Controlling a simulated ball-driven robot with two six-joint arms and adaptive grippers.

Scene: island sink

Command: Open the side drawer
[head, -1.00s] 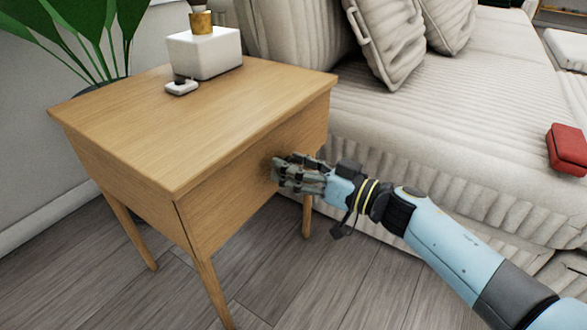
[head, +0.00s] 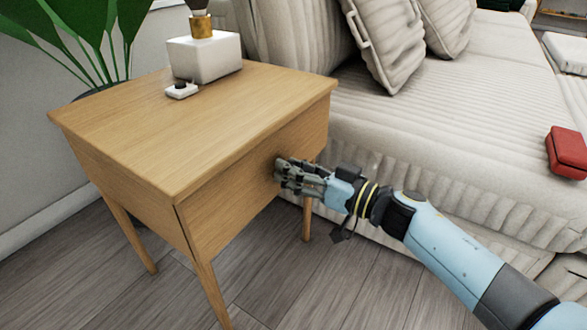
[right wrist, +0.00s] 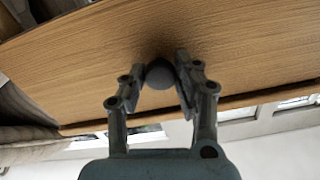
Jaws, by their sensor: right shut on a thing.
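The wooden side table (head: 190,120) stands at the left of the head view, with its drawer front (head: 232,196) facing me. The drawer front also fills the upper part of the right wrist view (right wrist: 240,50). A round grey knob (right wrist: 160,75) sits on it. My right gripper (head: 281,172) is at the middle of the drawer front. In the right wrist view its two fingers (right wrist: 160,80) are shut on the knob, one on each side. In the head view the fingers hide the knob. The drawer looks closed. My left gripper is not in view.
A white box-shaped lamp base (head: 205,57) and a small white object (head: 182,90) stand on the tabletop. A pale ribbed sofa (head: 450,120) with cushions and a red object (head: 567,152) is to the right. A plant (head: 85,40) is behind left. Wooden floor (head: 130,300) in front is clear.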

